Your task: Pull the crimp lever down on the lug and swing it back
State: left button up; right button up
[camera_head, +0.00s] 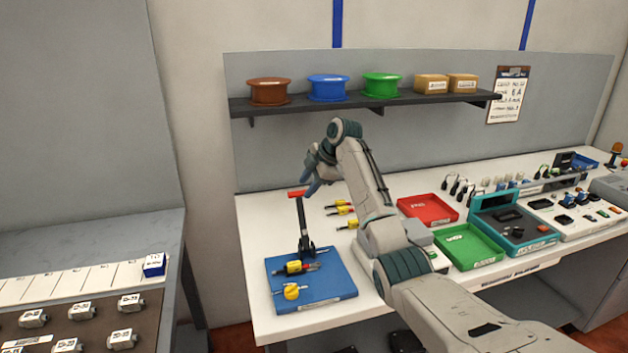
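The crimp lever (301,225) is a black upright arm with a red grip (297,194) on top. It rises from the back of a blue base plate (335,287). A yellow-and-black part (295,267) with a reddish end lies at the lever's foot, and a rounder yellow part (291,292) lies in front of it. I cannot tell which is the lug. My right gripper (310,185) is just right of and slightly above the red grip, fingers angled down. Its finger gap is too small to tell, and whether it touches the grip is unclear. My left gripper is out of view.
A red tray (428,207) and a green tray (470,246) stand to the right. A shelf (360,102) with spools hangs above. A side bench (90,240) holds labelled parts at left.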

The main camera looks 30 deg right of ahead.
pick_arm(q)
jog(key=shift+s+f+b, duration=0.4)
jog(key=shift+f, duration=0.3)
pick_arm(e)
jog(key=v, duration=0.4)
jog(key=shift+s+a+r, duration=0.25)
jog(key=shift+a+r, duration=0.05)
jog(key=shift+r, duration=0.15)
jog(key=shift+s+r, duration=0.1)
jog(key=shift+s, duration=0.05)
